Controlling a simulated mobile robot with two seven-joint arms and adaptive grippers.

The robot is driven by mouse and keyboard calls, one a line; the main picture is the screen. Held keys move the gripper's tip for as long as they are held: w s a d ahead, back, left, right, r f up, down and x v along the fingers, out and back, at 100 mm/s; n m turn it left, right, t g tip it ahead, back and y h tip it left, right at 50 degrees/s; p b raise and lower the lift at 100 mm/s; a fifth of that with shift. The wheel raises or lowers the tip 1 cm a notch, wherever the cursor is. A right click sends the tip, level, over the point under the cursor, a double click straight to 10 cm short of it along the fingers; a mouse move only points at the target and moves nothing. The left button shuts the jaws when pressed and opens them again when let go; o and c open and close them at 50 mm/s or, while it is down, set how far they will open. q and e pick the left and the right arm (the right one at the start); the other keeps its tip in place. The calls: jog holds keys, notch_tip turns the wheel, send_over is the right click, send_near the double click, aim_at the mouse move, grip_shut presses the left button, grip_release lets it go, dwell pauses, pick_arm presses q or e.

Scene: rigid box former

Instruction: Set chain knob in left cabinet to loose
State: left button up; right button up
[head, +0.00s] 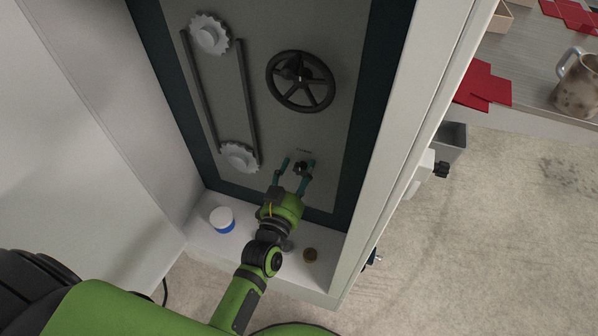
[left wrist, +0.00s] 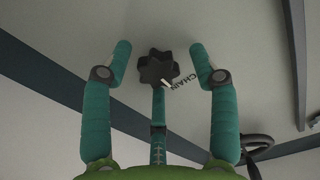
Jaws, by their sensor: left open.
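The chain knob (left wrist: 158,68) is a black lobed knob with a white pointer mark, next to the word CHAIN on the grey panel in the left wrist view. In the head view the knob (head: 301,169) is small, low on the cabinet's back panel below the black handwheel. My left gripper (head: 297,163) reaches into the cabinet from below. Its green fingers are open, one on each side of the knob. In the left wrist view the fingers of this gripper (left wrist: 160,60) stand clear of the knob with gaps on both sides. My right gripper is not in view.
A black handwheel (head: 300,81) is above the knob. Two grey sprockets (head: 209,34) (head: 239,157) with a chain are to its left. Cabinet side walls bound the space.

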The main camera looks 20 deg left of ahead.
pick_arm(q)
jog(key=c, duration=1.1)
